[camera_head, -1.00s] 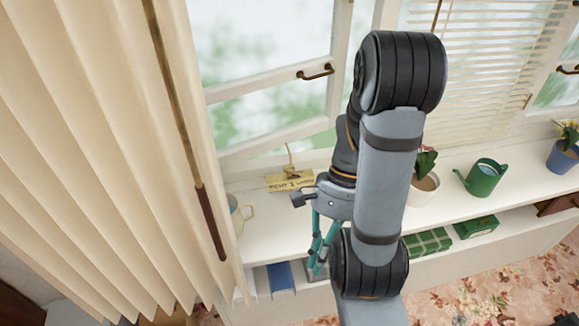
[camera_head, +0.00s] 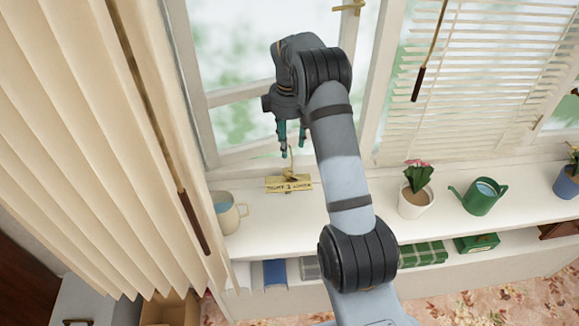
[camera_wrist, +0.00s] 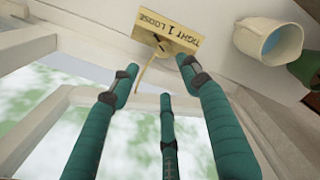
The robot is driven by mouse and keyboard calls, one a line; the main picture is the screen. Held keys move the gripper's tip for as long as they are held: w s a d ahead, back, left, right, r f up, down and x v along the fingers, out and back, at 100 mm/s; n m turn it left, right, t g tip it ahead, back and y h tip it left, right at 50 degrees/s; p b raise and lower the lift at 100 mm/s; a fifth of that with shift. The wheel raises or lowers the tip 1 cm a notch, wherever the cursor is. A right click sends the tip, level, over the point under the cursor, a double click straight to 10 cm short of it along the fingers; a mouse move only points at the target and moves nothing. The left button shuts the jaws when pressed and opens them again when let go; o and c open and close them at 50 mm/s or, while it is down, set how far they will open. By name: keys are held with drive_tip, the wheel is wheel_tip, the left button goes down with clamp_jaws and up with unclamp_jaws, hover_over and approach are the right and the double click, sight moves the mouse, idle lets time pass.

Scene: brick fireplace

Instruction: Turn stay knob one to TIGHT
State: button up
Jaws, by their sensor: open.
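A brass plate (camera_head: 275,185) lettered TIGHT, 1 and LOOSE lies on the white sill at the foot of the window. It also shows in the wrist view (camera_wrist: 181,37). A thin brass stay (camera_wrist: 144,72) runs from the plate towards the window frame. My gripper (camera_head: 292,153) points down, just above the plate in the head view. In the wrist view its teal fingers (camera_wrist: 156,72) are spread and empty, apart from the plate, which lies beyond the fingertips.
A cream mug (camera_head: 230,217) stands left of the plate, close to the beige curtain (camera_head: 75,130). A potted flower (camera_head: 416,200) and a green watering can (camera_head: 481,198) stand to the right. The window frame (camera_head: 262,85) rises behind my gripper.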

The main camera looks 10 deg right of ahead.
sight(288, 170)
drive_tip(key=f+n, duration=0.1)
drive_tip(key=f, duration=0.2)
drive_tip(key=f+n+p, duration=0.1)
drive_tip(key=f+n, duration=0.1)
drive_tip(key=f, duration=0.2)
drive_tip(key=f+n+p, duration=0.1)
drive_tip(key=f+n, duration=0.1)
drive_tip(key=f, duration=0.1)
drive_tip(key=shift+s+a+f, duration=0.25)
drive_tip(key=shift+s+a, duration=0.05)
drive_tip(key=shift+c, duration=0.5)
drive_tip(key=c, duration=1.1)
